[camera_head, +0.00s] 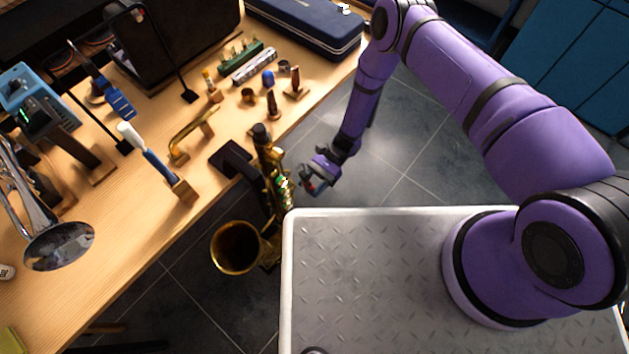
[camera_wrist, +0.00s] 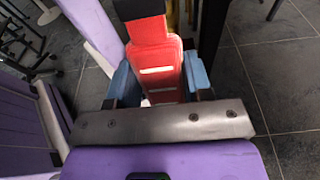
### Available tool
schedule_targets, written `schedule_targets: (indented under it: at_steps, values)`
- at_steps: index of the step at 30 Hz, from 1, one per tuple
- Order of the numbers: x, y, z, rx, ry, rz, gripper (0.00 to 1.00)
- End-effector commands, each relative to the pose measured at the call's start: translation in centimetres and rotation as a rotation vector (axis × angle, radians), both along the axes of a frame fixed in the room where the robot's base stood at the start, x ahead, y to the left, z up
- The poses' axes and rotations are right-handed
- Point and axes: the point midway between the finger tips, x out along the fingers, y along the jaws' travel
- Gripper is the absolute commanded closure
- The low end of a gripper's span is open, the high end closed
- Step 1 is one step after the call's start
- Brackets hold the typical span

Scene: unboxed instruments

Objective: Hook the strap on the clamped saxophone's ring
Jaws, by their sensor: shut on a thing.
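The brass saxophone (camera_head: 238,247) is held at the table's front edge, its bell hanging out over the floor. A dark clamp block (camera_head: 231,158) sits beside its upper body. My gripper (camera_head: 312,182) is just right of the saxophone's body, with a visible gap between them. In the wrist view, its blue fingers are shut on a red piece (camera_wrist: 158,75), with a black part at its upper end; I take this to be the strap. The hook cannot be made out. A sliver of gold shows beyond it at the top. I cannot make out the saxophone's ring.
The wooden table (camera_head: 130,245) holds a trumpet (camera_head: 60,243), a blue-handled brush (camera_head: 158,168), a brass neck piece (camera_head: 192,135), small stands and a dark blue case (camera_head: 305,28). My base's plate lies close on the right. Open tiled floor (camera_head: 405,180) lies behind my gripper.

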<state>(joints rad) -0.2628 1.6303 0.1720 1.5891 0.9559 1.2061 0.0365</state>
Motion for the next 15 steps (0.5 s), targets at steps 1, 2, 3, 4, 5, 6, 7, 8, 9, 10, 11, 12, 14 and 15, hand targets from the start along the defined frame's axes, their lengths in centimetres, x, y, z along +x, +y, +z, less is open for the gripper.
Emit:
schedule_targets:
  at_steps: [1, 2, 3, 4, 5, 6, 7, 8, 9, 10, 11, 12, 14, 15]
  values:
    - [-0.2, 0.2, 0.0, 0.001, 0.001, 0.001, 0.75]
    - [-0.4, 0.3, 0.0, 0.0, 0.0, 0.001, 0.75]
    - [-0.5, 0.4, 0.0, 0.0, 0.0, 0.001, 0.75]
    - [-0.6, 0.5, 0.0, 0.001, -0.001, 0.001, 0.75]
    - [-0.7, 0.6, 0.0, 0.001, -0.001, 0.001, 0.75]
    - [-0.9, 0.7, 0.0, 0.001, -0.001, 0.001, 0.75]
    - [-1.0, 0.8, 0.0, 0.001, -0.001, 0.001, 0.75]
    - [-1.1, 0.9, 0.0, 0.001, -0.001, 0.001, 0.75]
    - [-1.3, 1.1, 0.0, 0.0, -0.001, 0.001, 0.75]
    - [-1.4, 1.2, 0.0, 0.0, -0.001, 0.001, 0.75]
    - [-1.5, 1.3, 0.0, 0.0, -0.001, 0.001, 0.75]
    - [-1.7, 1.4, 0.0, 0.0, -0.001, 0.001, 0.75]
    - [-1.9, 1.6, 0.0, 0.0, 0.0, 0.001, 0.75]
    - [-2.0, 1.7, 0.0, 0.0, 0.0, 0.001, 0.75]
